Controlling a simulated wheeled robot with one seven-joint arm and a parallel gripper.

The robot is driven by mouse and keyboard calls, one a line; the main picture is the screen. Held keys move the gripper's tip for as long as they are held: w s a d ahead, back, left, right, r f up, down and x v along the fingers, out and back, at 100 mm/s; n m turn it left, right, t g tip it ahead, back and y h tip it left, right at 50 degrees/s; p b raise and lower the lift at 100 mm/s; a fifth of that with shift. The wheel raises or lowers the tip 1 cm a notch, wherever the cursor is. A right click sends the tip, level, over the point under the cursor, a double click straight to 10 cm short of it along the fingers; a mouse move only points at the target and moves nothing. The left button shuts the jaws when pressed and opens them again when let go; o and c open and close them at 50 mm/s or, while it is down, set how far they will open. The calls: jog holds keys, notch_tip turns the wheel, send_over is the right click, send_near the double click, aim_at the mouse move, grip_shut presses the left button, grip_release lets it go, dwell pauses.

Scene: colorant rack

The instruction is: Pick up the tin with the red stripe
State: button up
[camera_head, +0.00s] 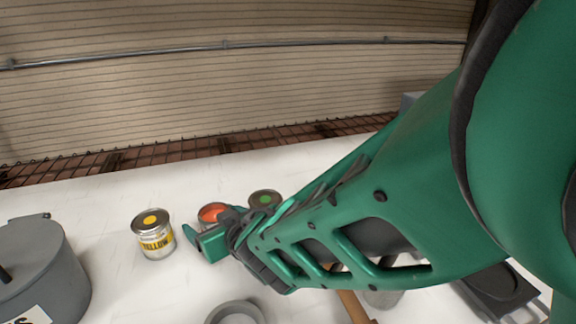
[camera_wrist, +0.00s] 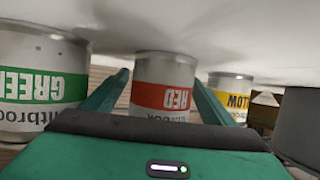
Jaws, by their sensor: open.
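The tin with the red stripe (camera_wrist: 163,88) stands between the two fingers of my gripper (camera_wrist: 152,92) in the wrist view, its RED label upside down there. The fingers are open, one on each side of it; I cannot tell whether they touch it. In the head view only the red-marked lid (camera_head: 212,212) of this tin shows, the rest hidden behind my gripper (camera_head: 200,240). The tin with the green stripe (camera_wrist: 38,85) is just left of my gripper in the wrist view. The tin with the yellow stripe (camera_wrist: 232,93) is to the right.
In the head view, the yellow tin (camera_head: 154,236) stands left of my gripper and the green-marked lid (camera_head: 265,198) close on the right. A large grey pot (camera_head: 45,270) is at the far left. A grey ring-shaped thing (camera_head: 237,312) lies at the front. The white table (camera_head: 100,200) is bare behind the yellow tin.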

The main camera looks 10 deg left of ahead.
jog(key=shift+w+a+f, duration=0.15)
jog(key=shift+w+a, duration=0.05)
jog(key=shift+f, duration=0.1)
jog(key=c, duration=1.3)
jog(key=shift+s, duration=0.1)
